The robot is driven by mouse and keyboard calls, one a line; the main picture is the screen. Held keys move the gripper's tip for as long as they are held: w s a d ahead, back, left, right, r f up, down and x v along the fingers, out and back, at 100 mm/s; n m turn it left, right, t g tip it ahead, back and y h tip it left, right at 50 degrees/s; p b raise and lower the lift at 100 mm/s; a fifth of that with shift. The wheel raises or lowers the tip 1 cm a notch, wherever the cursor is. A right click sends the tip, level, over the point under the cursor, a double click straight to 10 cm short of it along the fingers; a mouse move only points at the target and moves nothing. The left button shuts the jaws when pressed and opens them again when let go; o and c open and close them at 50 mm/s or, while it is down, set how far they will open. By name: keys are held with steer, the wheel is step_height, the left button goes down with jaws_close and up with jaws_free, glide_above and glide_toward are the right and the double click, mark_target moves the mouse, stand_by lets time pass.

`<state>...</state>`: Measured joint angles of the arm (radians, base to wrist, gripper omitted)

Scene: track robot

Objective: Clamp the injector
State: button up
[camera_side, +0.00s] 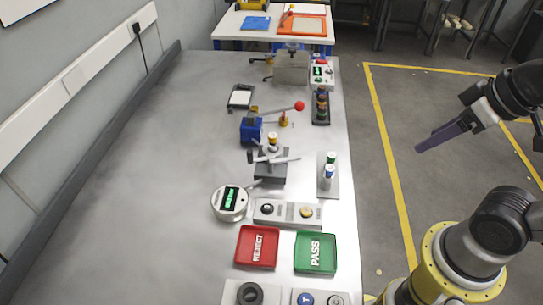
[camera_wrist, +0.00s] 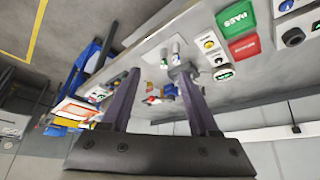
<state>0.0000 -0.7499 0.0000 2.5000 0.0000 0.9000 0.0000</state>
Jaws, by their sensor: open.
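A small upright part with a yellow band, which looks like the injector (camera_side: 272,140), stands at a dark grey fixture (camera_side: 270,172) mid-bench in the side view. A pale lever handle (camera_side: 284,160) lies across this fixture; I cannot tell whether it presses on the part. Behind it is a blue device (camera_side: 251,130) with a lever ending in a red knob (camera_side: 299,106). My gripper (camera_side: 420,149) is open and empty, to the right of the bench and well apart from it. In the wrist view, its two fingers (camera_wrist: 159,71) are spread, with the bench beyond; the right finger hides part of the fixtures.
A rack with upright parts (camera_side: 328,187) is near the bench's right edge. Nearer are a round gauge (camera_side: 230,204), a button box (camera_side: 270,220), a red REJECT tray (camera_side: 240,260) and a green PASS tray (camera_side: 332,262). The bench's left side is clear.

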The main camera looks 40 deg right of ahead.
stand_by(0.4)
steer(key=shift+c, duration=1)
steer(key=w+a+r+n, duration=0.1)
steer(key=w+r+n, duration=0.45)
steer(key=r, duration=0.35)
steer(key=n+g, duration=0.6)
steer(key=n, duration=0.2)
glide_above(250, 151)
step_height(250, 151, down, 12)
steer(key=shift+m, duration=0.25)
step_height(250, 151, down, 13)
steer(key=shift+f, duration=0.1)
